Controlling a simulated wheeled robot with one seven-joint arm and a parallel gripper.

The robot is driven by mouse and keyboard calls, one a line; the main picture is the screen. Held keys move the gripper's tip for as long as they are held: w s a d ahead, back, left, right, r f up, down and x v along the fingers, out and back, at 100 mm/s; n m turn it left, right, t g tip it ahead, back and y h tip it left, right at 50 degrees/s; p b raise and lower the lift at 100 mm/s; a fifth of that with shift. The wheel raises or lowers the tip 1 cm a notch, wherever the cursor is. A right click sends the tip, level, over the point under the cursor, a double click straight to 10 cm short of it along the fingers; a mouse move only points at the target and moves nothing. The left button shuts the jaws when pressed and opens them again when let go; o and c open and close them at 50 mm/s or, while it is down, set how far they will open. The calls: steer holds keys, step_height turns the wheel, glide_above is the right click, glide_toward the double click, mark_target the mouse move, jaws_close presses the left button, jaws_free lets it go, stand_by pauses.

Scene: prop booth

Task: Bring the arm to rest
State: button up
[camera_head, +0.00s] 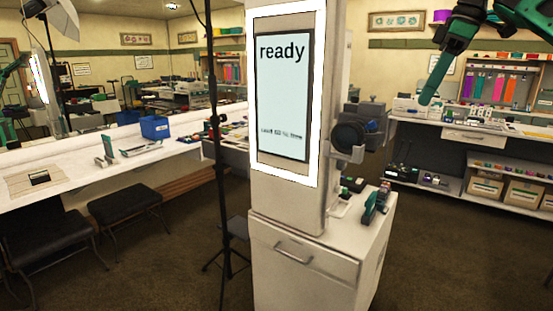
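Part of my arm, teal with dark joints (447,62), shows at the upper right. It comes in from the top right corner and one teal length slants down and left in front of the back wall and shelves. It hangs clear of the photo kiosk (330,100). The kiosk screen (283,95) is lit and reads "ready", with a smaller line below that is hard to read.
The kiosk stands on a white cabinet (303,262) with small items on its right. A dark stand (222,160) is close on its left. A long white counter (85,170) with a blue bin (154,127) and stools (125,203) lies left. Shelves with boxes (523,193) line the right.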

steer(key=s+a+f+m+g+h, duration=0.1)
steer(key=s+a+f+m+h, duration=0.2)
steer(key=f, duration=0.5)
steer(key=s+a+f+m+g, duration=0.1)
steer(key=s+a+f+m, duration=0.25)
steer(key=f, duration=0.55)
steer(key=s+d+f+m, duration=0.4)
steer(key=s+f, duration=0.2)
steer(key=s, duration=0.3)
steer(key=s+d+f+m, duration=0.3)
steer(key=s+f, duration=0.3)
steer(key=s, duration=0.4)
steer(key=s+d+f+m, duration=0.4)
steer(key=s+d+f, duration=0.1)
steer(key=s, duration=0.4)
steer(key=shift+s+f+m+t, duration=0.25)
steer(key=shift+f+m+t, duration=0.15)
steer(key=shift+f, duration=0.4)
steer(key=shift+s+d+f, duration=0.1)
steer(key=shift+s+f, duration=0.05)
steer(key=shift+s, duration=0.05)
steer(key=shift+c, duration=0.9)
steer(key=shift+d, duration=0.1)
